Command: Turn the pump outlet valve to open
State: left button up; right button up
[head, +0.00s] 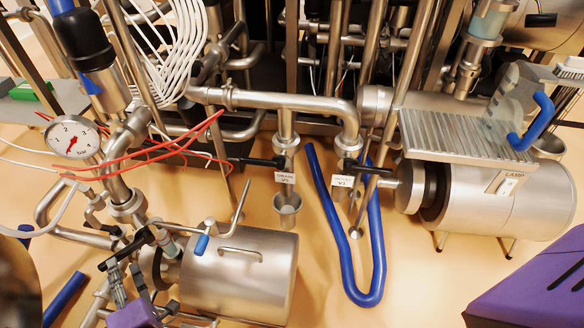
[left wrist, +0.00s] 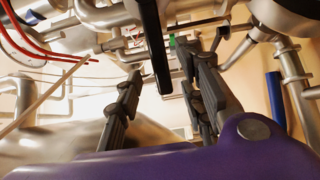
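A black lever handle (head: 126,249) sits on the steel pipework beside the pump, a horizontal steel cylinder (head: 245,270) at the lower left. No label shows on this valve. My left gripper (head: 129,282) is just below the lever in the head view, its fingers apart. In the left wrist view the dark lever (left wrist: 156,50) reaches down between the two open fingers (left wrist: 160,100), and I see no grip on it. Two other black-levered valves carry tags, a drain valve (head: 285,178) and a V2 valve (head: 342,181).
A bent blue tube (head: 366,297) lies in the middle.

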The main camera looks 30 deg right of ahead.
aim_at(127, 251)
pick_arm(q)
jog(key=w, duration=0.4)
jog(key=shift+a, duration=0.25)
jog(key=shift+w+f+b, duration=0.1)
jog(key=shift+w+b, duration=0.2)
jog(key=shift+w, duration=0.05)
jog(key=c, duration=0.3)
grip_shut()
pick_arm(e)
jog(key=s, duration=0.3)
jog(key=shift+d+f+g, duration=0.2)
jog(key=shift+f+g, duration=0.1)
jog(key=shift+f, duration=0.1)
